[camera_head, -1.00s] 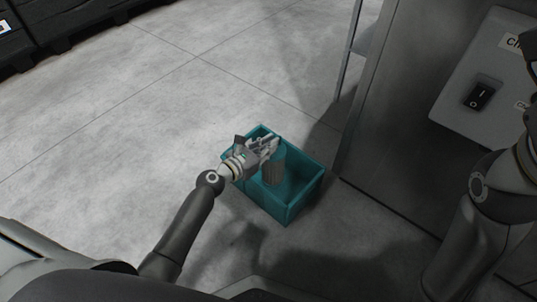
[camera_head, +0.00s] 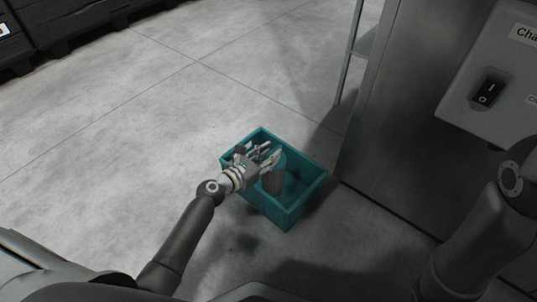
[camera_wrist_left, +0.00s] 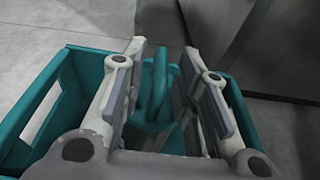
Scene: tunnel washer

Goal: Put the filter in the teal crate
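The teal crate (camera_head: 306,204) stands on the floor in the middle of the head view, and its walls show in the left wrist view (camera_wrist_left: 32,112). The filter (camera_head: 272,184), a ribbed grey-brown cylinder with a teal top, stands inside the crate near its left side. Its teal handle (camera_wrist_left: 158,88) shows in the left wrist view. My left gripper (camera_head: 266,158) is over the crate at the filter's top. Its fingers are spread on both sides of the handle, with gaps visible. The lower filter is partly hidden by the crate wall. My right gripper is out of view.
A grey metal machine (camera_head: 400,120) rises just right of the crate, with a switch box (camera_head: 490,90) at upper right. A thin metal post (camera_head: 350,60) stands behind. Dark crates or pallets (camera_head: 70,25) lie far left. Floor left of the crate is clear.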

